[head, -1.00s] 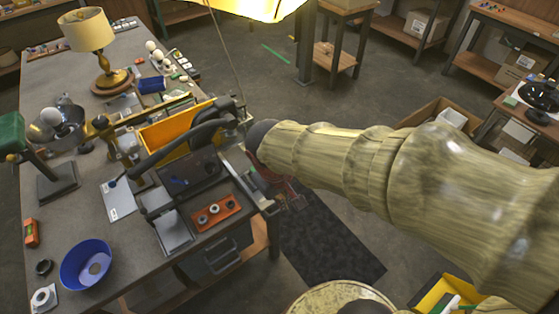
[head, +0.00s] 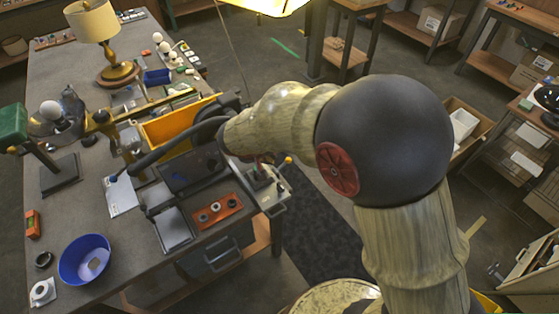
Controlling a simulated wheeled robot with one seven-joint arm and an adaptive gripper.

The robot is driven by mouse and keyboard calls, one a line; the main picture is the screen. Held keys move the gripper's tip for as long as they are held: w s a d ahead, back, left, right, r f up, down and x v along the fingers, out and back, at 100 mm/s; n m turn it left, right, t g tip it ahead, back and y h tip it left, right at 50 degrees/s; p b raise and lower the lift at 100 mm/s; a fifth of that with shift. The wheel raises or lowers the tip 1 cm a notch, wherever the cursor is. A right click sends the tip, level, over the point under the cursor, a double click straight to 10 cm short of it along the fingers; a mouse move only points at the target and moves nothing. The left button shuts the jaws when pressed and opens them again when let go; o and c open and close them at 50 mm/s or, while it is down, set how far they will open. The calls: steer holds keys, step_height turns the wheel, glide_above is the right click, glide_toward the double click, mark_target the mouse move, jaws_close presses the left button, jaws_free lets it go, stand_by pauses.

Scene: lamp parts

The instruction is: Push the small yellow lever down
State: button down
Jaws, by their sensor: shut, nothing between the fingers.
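The small yellow lever (head: 288,160) shows as a yellow knob on a thin stalk, standing up at the right edge of the workbench, just below my forearm. It stands by a pale grey metal fixture (head: 270,192). My arm reaches leftward across the picture above it, and its dark wrist end lies a little left of the lever, over the bench edge. Whether anything touches the lever cannot be seen.
A dark mat (head: 315,235) lies on clear floor right of the bench.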

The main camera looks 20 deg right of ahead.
mark_target(286, 161)
steer(key=shift+f, duration=0.1)
steer(key=b+x, duration=0.2)
steer(key=x, duration=0.8)
steer(key=shift+d+p, duration=0.15)
steer(key=shift+p, duration=0.45)
steer(key=shift+w+d+f+g+y+p, duration=0.1)
steer(key=shift+d+g+y+p, duration=0.15)
steer(key=shift+y+p, duration=0.65)
steer(key=shift+w+d+f+g+y+p, duration=0.1)
steer(key=shift+d+g+y+p, duration=0.25)
steer(key=shift+p, duration=0.9)
steer(key=shift+d+f, duration=0.15)
steer(key=shift+f, duration=0.05)
steer(key=shift+w+d+f+b, duration=0.25)
steer(key=shift+d+f+b, duration=0.4)
steer(key=shift+b, duration=0.8)
steer(key=shift+a+r, duration=0.1)
steer(key=shift+a, duration=0.05)
steer(key=shift+s+a+r+b, duration=0.1)
steer(key=shift+a+b, duration=0.1)
steer(key=shift+a, duration=0.1)
steer(key=shift+s+a+r+b, duration=0.1)
steer(key=shift+s+a+b, duration=0.05)
steer(key=shift+a, duration=0.2)
